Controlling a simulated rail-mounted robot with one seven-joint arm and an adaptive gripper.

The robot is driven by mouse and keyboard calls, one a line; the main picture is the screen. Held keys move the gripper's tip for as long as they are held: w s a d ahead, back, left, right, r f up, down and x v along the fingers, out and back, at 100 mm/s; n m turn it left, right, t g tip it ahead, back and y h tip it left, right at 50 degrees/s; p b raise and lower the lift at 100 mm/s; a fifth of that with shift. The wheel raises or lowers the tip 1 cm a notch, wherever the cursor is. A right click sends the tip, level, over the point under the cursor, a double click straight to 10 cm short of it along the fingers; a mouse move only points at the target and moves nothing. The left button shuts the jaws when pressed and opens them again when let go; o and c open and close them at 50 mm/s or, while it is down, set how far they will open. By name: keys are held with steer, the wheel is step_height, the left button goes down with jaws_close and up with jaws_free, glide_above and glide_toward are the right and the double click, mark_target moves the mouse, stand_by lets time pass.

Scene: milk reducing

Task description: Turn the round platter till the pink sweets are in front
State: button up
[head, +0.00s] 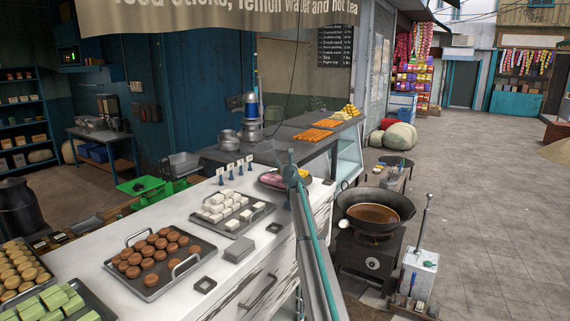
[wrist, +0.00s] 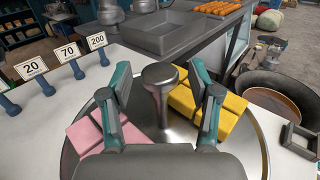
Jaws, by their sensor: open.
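The round platter (wrist: 250,152) is shiny metal with an upright knob (wrist: 160,92) at its middle. In the wrist view, pink sweets (wrist: 88,135) lie on its left side and larger yellow sweets (wrist: 225,112) on its right. My gripper (wrist: 160,72) is open, with one finger on each side of the knob and gaps between. The fingers partly cover the yellow sweets and a little of the pink. In the head view, my gripper (head: 289,172) hides much of the platter, with pink sweets (head: 271,179) showing at its left.
Price signs (wrist: 68,52) on blue stands are left of the platter. A grey tray (wrist: 160,38) is behind it. A small square dish (wrist: 300,141) sits at right. A tray of white sweets (head: 233,224) is nearer on the counter. A wok (head: 374,212) stands beyond the counter's right edge.

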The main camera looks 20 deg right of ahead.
steer(key=shift+w+d, duration=0.1)
steer(key=shift+w, duration=0.2)
jaws_close()
steer(key=shift+s+f+b, duration=0.1)
steer(key=shift+b, duration=0.35)
